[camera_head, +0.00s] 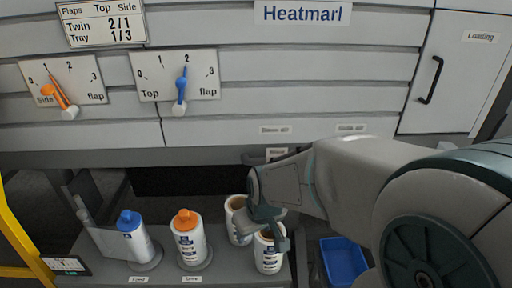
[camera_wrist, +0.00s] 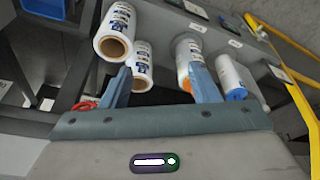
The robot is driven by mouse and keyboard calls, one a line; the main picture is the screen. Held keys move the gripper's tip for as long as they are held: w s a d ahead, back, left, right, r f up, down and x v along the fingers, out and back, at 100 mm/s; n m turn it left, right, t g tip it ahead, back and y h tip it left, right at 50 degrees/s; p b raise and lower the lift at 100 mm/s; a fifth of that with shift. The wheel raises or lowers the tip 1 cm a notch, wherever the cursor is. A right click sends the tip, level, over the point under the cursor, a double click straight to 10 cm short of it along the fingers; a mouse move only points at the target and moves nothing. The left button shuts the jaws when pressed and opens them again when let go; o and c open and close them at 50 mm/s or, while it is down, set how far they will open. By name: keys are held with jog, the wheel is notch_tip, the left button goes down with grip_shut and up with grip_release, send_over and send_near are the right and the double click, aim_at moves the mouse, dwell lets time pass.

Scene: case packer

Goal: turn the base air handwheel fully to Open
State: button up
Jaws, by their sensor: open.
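A small red part (camera_wrist: 84,105), possibly a handwheel, shows at the left of the wrist view, partly hidden behind my gripper. I cannot read its label or its Open mark. No handwheel can be made out in the head view, where my arm covers part of the machine's lower front. My gripper (camera_wrist: 161,70) is open with nothing held between its two blue fingers. In the head view my gripper (camera_head: 267,226) hangs in front of the machine, over the white bottles at the bench edge. I cannot tell whether it touches them.
A blue-capped bottle (camera_head: 134,240) and an orange-capped bottle (camera_head: 189,240) stand left of two open-ended white containers (camera_head: 268,255). A blue bin (camera_head: 343,262) lies lower right. Orange (camera_head: 62,97) and blue (camera_head: 181,90) flap levers sit on the panel above. A yellow rail (camera_head: 20,240) is at left.

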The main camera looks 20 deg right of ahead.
jog(key=w+d+f+n+t+h, duration=0.2)
jog(key=w+d+f+n+h, duration=0.25)
jog(key=d+f, duration=0.35)
jog(key=w+d+f+n+t+h, duration=0.3)
jog(key=w+d+f+n, duration=0.3)
jog(key=f, duration=0.3)
notch_tip(320, 180, up, 6)
jog(key=w+f+n+t+y, duration=0.15)
jog(key=n+t, duration=0.75)
jog(key=n, duration=0.9)
jog(key=b+x, duration=1.2)
jog(key=x, duration=0.2)
jog(key=shift+w+r+b, duration=0.3)
jog(key=shift+r, duration=0.1)
